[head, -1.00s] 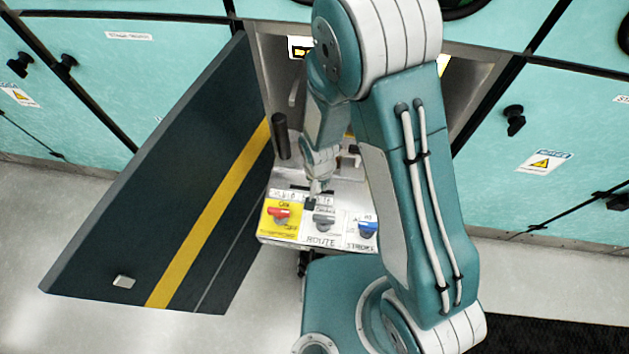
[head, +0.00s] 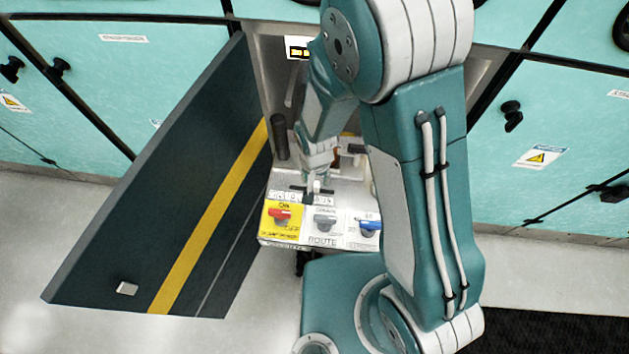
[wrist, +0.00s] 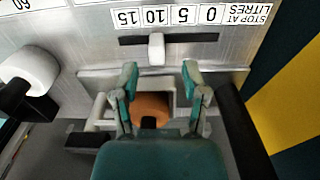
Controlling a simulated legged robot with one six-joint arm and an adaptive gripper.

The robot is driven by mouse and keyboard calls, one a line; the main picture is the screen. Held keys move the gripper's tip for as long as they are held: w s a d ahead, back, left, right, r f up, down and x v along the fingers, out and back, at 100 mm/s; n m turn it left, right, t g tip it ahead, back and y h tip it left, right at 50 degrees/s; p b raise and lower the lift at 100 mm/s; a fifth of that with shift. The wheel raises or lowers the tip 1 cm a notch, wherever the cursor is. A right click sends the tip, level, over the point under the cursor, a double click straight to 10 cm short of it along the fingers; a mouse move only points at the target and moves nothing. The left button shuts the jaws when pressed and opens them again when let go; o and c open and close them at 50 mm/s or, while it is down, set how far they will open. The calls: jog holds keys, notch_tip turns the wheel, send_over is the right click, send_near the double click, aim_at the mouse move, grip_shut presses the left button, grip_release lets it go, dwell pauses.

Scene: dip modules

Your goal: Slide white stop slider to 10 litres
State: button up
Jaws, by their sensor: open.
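The white stop slider (wrist: 157,48) sits in a dark horizontal slot (wrist: 195,38) on the metal panel in the wrist view. It lies almost in line with the 10 on the upside-down scale (wrist: 168,16), which reads 15, 10, 5, 0 from left to right. My gripper (wrist: 160,77) is open and empty. Its two fingertips are apart, left and right of the slider's line and a little below it in the picture, and do not appear to touch it. In the head view my gripper (head: 314,186) is small above the panel, and the slider is hard to make out.
The panel carries red (head: 280,214), grey (head: 325,223) and blue (head: 368,225) handles in front of the slot. A large dark door (head: 150,190) with a yellow stripe stands open on the left. A black handle (head: 279,137) stands upright beside the panel. An orange-brown part (wrist: 152,108) lies below the fingers.

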aim_at(319, 184)
notch_tip(319, 184, up, 8)
jog(key=shift+d+r, duration=0.2)
jog(key=shift+d, duration=0.25)
jog(key=shift+d, duration=0.15)
jog(key=shift+w, duration=0.1)
